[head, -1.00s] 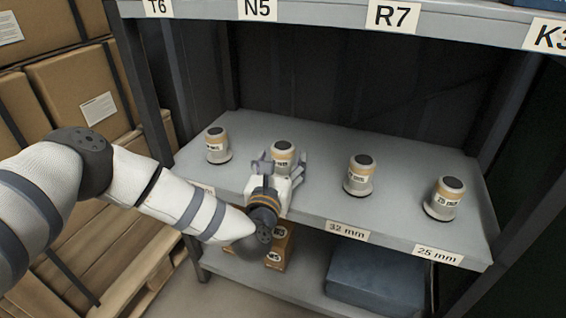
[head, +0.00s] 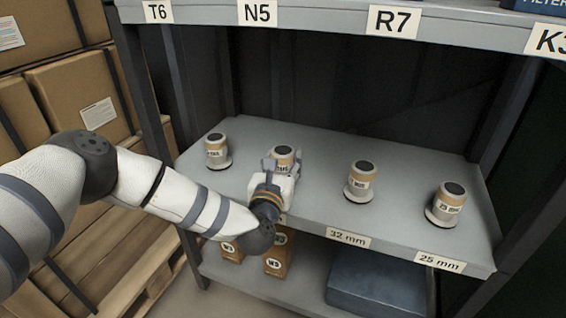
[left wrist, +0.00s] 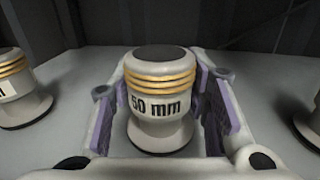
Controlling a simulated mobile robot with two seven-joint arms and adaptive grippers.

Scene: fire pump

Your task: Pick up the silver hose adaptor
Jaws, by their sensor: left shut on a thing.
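Several silver hose adaptors with dark tops and gold bands stand upright in a row on the grey shelf (head: 320,160). My left gripper (head: 283,165) is around the second adaptor from the left (head: 284,152). In the left wrist view this adaptor (left wrist: 160,100) reads "50 mm" and sits between the purple-lined fingers of my left gripper (left wrist: 165,108), which is shut on it. Its base appears to be at the shelf surface; I cannot tell whether it is lifted. Other adaptors stand at the left (head: 217,151), right of centre (head: 360,181) and far right (head: 446,204). My right gripper is not in view.
The shelf edge has labels "32 mm" (head: 347,237) and "25 mm" (head: 440,263). An upper shelf (head: 330,20) hangs above. Small boxes (head: 278,255) and a blue case (head: 378,285) sit on the lower shelf. Cardboard boxes (head: 85,90) stand at the left.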

